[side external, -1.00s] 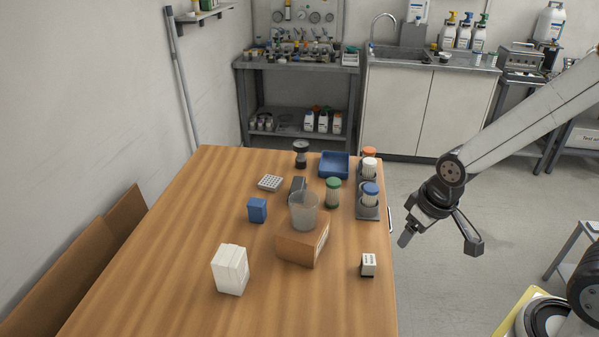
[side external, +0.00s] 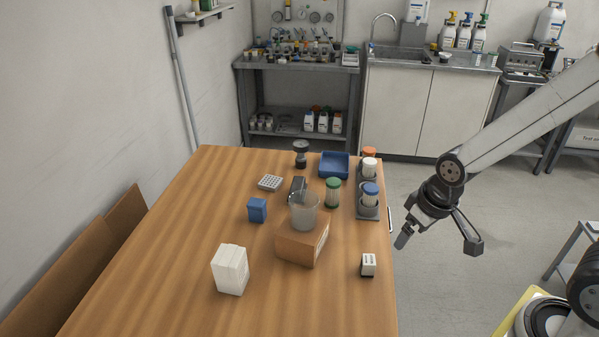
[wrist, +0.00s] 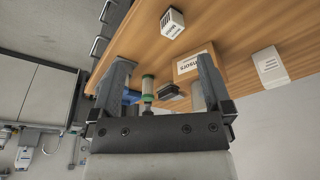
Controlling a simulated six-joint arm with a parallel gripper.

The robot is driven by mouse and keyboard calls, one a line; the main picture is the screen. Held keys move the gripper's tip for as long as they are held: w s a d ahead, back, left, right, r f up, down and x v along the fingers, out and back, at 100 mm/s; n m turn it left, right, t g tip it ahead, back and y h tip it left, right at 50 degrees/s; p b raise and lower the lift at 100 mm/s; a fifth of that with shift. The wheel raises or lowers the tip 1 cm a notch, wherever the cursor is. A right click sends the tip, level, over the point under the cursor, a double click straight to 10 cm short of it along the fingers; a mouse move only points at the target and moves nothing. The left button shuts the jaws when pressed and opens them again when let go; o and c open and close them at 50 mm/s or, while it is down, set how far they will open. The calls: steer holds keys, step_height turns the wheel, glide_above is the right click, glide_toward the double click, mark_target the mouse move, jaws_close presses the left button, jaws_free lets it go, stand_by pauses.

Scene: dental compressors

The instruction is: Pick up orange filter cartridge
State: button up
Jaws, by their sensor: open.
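The orange-topped filter cartridge (side external: 369,153) stands at the far right corner of the table in the side view, partly hidden behind a white-topped cartridge (side external: 369,166). A blue-topped cartridge (side external: 370,194) stands in a grey holder (side external: 368,213) nearer to me, and a green-topped cartridge (side external: 333,192) stands to its left. My gripper (side external: 435,240) is open and empty, off the right edge of the table. In the wrist view my gripper (wrist: 160,80) has its fingers wide apart, with the green-topped cartridge (wrist: 148,88) seen between them. I cannot make out the orange cartridge there.
The wooden table (side external: 170,270) holds a blue tray (side external: 333,166), a cardboard box (side external: 301,245), a clear cup (side external: 304,211), a small white-and-black box (side external: 368,264), a white carton (side external: 230,270) and a blue block (side external: 257,210). The front of the table is mostly clear.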

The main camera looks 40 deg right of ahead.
steer(key=w+d+t, duration=0.2)
steer(key=w+d, duration=0.3)
steer(key=w, duration=0.2)
steer(key=w+d+t+h, duration=0.1)
steer(key=w+d+t, duration=0.1)
steer(key=w+d, duration=0.3)
steer(key=w+d+f+t, duration=0.1)
steer(key=w+d+t, duration=0.1)
steer(key=w+d, duration=0.3)
steer(key=shift+w+d+f+m+h, duration=0.1)
steer(key=shift+w+m+h, duration=0.25)
steer(key=shift+w, duration=1.9)
steer(key=w+d+f+t+y, duration=0.1)
steer(key=w+d+f+t, duration=0.1)
steer(key=d, duration=0.4)
steer(key=w+d+f+t, duration=0.3)
steer(key=w+d, duration=0.1)
steer(key=d, duration=0.3)
steer(key=shift+w+y, duration=0.3)
steer(key=shift+y, duration=0.05)
steer(key=shift+d, duration=0.1)
steer(key=shift+x, duration=1.3)
steer(key=shift+w, duration=0.1)
